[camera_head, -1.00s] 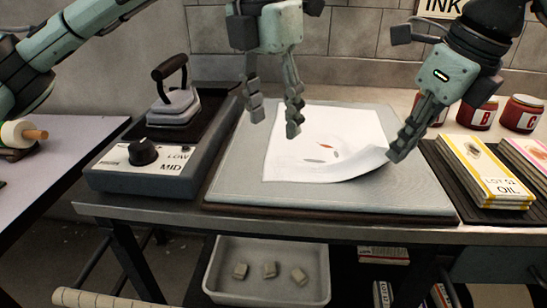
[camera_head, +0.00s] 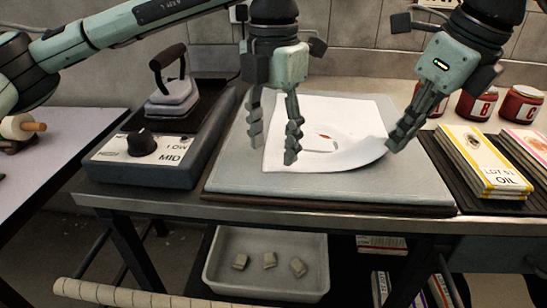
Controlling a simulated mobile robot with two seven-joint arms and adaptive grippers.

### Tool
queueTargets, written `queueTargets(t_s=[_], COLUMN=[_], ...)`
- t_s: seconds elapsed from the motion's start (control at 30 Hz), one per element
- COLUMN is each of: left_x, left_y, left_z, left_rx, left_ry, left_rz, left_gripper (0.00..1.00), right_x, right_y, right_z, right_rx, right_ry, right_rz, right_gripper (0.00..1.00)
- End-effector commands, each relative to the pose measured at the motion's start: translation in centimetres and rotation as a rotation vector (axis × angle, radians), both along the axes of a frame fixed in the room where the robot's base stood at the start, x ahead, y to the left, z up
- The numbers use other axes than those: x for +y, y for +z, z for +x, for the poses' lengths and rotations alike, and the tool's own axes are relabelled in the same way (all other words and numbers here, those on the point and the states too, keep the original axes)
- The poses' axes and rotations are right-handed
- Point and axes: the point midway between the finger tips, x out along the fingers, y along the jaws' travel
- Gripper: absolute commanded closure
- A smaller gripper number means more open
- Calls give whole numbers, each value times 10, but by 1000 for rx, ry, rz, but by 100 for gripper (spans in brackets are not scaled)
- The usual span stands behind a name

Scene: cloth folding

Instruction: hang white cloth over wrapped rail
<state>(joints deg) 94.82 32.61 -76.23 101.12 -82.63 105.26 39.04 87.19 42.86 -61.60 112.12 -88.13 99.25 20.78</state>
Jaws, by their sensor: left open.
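The white cloth (camera_head: 310,112) lies on a grey padded board on the workbench, with a small printed mark in its middle. My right gripper (camera_head: 395,143) is shut on the cloth's front right corner, which is curled up off the board. My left gripper (camera_head: 273,150) is open with its fingers pointing down at the cloth's front left corner. Its fingertips are close to the cloth; whether they touch it I cannot tell. The wrapped rail (camera_head: 130,293) shows in pale wrapping at the bottom left, low in front of the bench.
The grey board (camera_head: 330,188) has bare room in front of the cloth. An iron (camera_head: 172,95) and a dial unit (camera_head: 140,165) stand left. Card packs (camera_head: 480,160) and red jars (camera_head: 520,108) stand right. A bin (camera_head: 265,285) with several small blocks sits below.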

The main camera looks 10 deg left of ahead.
Motion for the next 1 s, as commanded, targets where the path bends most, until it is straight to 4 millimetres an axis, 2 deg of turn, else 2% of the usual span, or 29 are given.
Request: queueTargets(t_s=[0.13,0.77,1.0], left_x=[0,0,0], left_y=[-7,-14,-14], left_z=[0,0,0], left_rx=[1,1,1], left_ry=[0,-1,0], left_rz=[-1,-1,1], left_gripper=[48,48,63], right_x=[0,0,0], right_y=[0,0,0], right_z=[0,0,0], right_rx=[0,0,0], right_ry=[0,0,0], right_rz=[0,0,0], right_gripper=[100,100,100])
